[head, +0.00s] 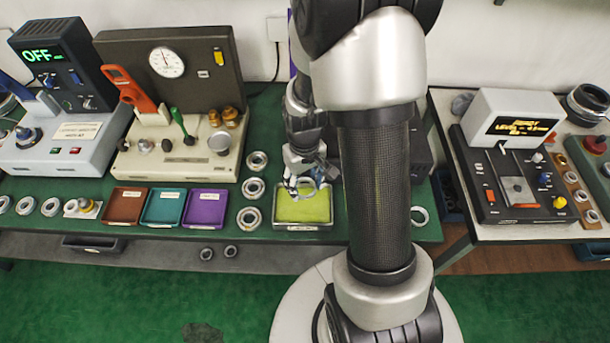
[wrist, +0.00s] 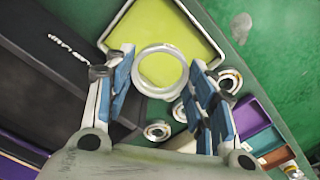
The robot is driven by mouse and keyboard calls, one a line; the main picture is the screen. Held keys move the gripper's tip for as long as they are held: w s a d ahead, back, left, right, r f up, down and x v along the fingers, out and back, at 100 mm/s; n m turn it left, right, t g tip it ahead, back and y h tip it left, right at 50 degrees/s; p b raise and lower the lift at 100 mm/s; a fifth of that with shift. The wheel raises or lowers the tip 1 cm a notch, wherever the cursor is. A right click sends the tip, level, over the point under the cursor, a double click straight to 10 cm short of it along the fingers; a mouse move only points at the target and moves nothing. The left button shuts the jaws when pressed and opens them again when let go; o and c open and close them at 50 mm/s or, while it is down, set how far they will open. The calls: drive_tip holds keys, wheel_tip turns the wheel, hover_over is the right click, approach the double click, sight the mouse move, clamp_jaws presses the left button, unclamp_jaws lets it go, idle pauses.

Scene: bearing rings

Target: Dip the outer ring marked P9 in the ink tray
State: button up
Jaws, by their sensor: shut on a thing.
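My gripper (head: 305,182) is shut on a pale metal outer ring, and it hangs over the ink tray (head: 303,213), a clear-edged tray with a yellow-green pad. In the wrist view the ring (wrist: 140,74) sits between the blue finger pads of my gripper (wrist: 162,62), with the yellow-green ink tray (wrist: 185,27) behind it. I cannot read a P9 mark on the ring. I cannot tell whether the ring touches the pad or is just above it.
Brown (head: 124,206), teal (head: 164,207) and purple (head: 205,208) trays stand left of the ink tray. Loose rings (head: 249,217) lie between them and the ink tray. Another ring (head: 419,216) lies right of my arm. A dark box (wrist: 60,60) stands beside the ink tray.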

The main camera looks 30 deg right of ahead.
sight(303, 210)
drive_tip(key=shift+w+a+f, duration=0.25)
drive_tip(key=shift+a+f, duration=0.05)
drive_tip(key=shift+f, duration=0.1)
drive_tip(key=shift+s+d+f+b, duration=0.1)
drive_tip(key=shift+s+f+b, duration=0.1)
drive_tip(key=shift+f+b, duration=0.75)
drive_tip(key=shift+w+f+b, duration=0.1)
drive_tip(key=shift+f+b, duration=0.95)
drive_tip(key=shift+f, duration=0.25)
drive_tip(key=shift+f+b, duration=2.3)
drive_tip(key=shift+f, duration=0.65)
idle(0.5)
drive_tip(key=shift+r+p, duration=3.45)
drive_tip(key=shift+r, duration=0.85)
